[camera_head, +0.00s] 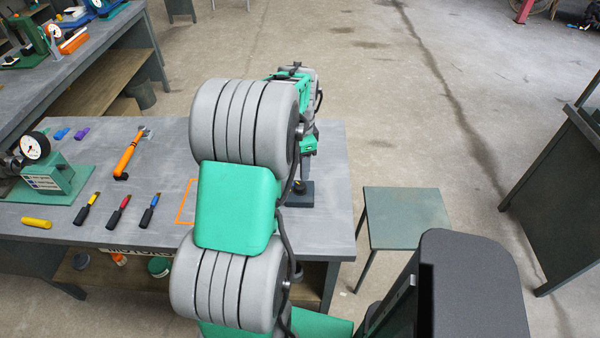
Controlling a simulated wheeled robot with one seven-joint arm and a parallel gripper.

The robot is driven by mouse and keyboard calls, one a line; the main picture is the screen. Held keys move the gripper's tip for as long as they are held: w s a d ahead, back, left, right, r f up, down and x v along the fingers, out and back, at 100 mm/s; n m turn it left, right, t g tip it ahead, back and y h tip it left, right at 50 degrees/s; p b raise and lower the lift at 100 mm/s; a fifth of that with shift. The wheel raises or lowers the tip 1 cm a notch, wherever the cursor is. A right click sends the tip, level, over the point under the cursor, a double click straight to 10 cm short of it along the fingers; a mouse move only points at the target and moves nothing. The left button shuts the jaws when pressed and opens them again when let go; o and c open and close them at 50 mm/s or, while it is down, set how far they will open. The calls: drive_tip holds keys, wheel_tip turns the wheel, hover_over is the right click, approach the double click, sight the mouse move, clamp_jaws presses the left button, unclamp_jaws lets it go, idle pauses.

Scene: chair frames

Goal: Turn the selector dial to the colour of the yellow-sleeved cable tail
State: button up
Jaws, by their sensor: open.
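My gripper (306,172) is at the right end of the workbench, mostly hidden behind my own arm links. It points down over a small dark block (306,200) with a dark knob-like part on it, which may be the selector dial. The fingers are small and partly covered, and I cannot tell whether they touch the knob. No colour marks on the block can be made out. Three black-bodied pieces lie on the bench: one with a yellow part (88,208), one with red (119,210), one with blue (150,210). I cannot tell whether any is a cable tail.
On the grey workbench (330,232) are a green gauge stand (50,180), an orange-handled tool (130,155), a yellow cylinder (37,222) and an orange outline (182,205). A green stool (405,215) stands right of the bench, with open floor beyond.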

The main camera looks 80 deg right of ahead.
sight(300, 185)
wheel_tip(300, 185, down, 8)
drive_tip(key=b, duration=0.5)
drive_tip(key=shift+f+b, duration=0.2)
drive_tip(key=shift+b, duration=0.1)
drive_tip(key=shift+r, duration=0.15)
drive_tip(key=shift+c, duration=0.3)
drive_tip(key=c, duration=0.7)
drive_tip(key=n, duration=0.3)
drive_tip(key=shift+n, duration=0.4)
drive_tip(key=n, duration=0.4)
drive_tip(key=o, duration=1)
drive_tip(key=shift+n, duration=0.5)
